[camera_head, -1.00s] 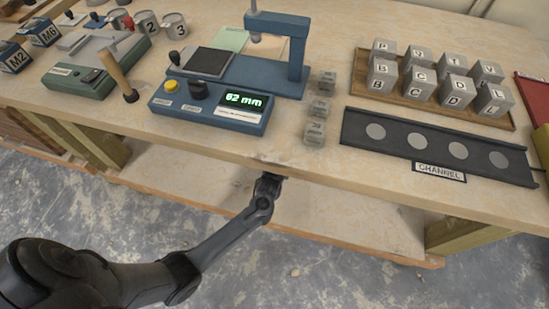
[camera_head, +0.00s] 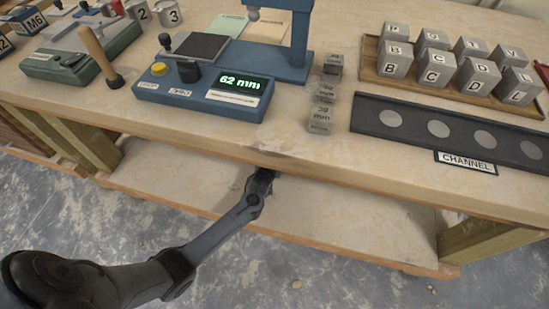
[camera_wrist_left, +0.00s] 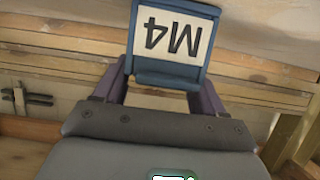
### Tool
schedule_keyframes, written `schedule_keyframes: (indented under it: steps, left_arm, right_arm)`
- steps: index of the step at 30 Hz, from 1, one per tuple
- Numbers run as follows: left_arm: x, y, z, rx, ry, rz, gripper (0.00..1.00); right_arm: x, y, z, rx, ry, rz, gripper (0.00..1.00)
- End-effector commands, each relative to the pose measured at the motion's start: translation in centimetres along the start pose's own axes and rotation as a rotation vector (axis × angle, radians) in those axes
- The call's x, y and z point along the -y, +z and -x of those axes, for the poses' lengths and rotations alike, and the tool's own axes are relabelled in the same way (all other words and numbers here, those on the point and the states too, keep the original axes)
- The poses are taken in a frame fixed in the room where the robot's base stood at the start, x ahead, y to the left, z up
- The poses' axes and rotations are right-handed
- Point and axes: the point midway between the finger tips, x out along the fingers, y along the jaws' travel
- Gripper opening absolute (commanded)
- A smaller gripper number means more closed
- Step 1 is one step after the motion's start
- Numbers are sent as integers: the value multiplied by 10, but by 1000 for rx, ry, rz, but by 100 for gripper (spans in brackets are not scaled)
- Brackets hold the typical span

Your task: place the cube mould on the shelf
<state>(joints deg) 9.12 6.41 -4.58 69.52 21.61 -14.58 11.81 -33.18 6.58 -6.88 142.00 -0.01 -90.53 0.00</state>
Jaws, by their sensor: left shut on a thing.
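The cube mould (camera_wrist_left: 172,43), a blue frame with a pale face marked M4, is in the left wrist view, where its label reads upside down. My left gripper (camera_wrist_left: 157,88) is shut on it, with one finger on each side. In the head view my left arm reaches in under the front edge of the bench top, which hides the gripper and the mould. The shelf (camera_head: 345,217) is the pale wooden board below the bench top. I cannot tell whether the mould touches it. My right gripper is not in view.
On the bench top (camera_head: 200,130) stand a blue press reading 62 mm (camera_head: 205,92), small grey cubes (camera_head: 321,120), a dark channel (camera_head: 456,131) and a tray of lettered cubes (camera_head: 447,90). Another mould, M6 (camera_head: 36,22), is at back left. The visible shelf right of my arm is clear.

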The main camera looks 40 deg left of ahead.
Motion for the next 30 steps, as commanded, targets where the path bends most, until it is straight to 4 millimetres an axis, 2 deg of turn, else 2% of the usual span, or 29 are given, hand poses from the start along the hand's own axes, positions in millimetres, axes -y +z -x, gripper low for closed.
schedule_keyframes:
  steps: [12, 13, 17, 27, 30]
  left_arm:
    - [0, 2, -2, -4, 0, 1, 24]
    - [0, 2, -1, -1, -1, 0, 75]
    - [0, 2, -1, -1, -1, 0, 95]
    - [0, 0, 0, -1, 0, 0, 96]
    - [0, -2, 5, 0, 0, 0, 96]
  right_arm:
    - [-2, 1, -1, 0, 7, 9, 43]
    - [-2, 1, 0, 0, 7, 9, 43]
    - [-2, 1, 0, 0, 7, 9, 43]
    - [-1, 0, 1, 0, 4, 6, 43]
    - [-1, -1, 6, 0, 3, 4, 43]
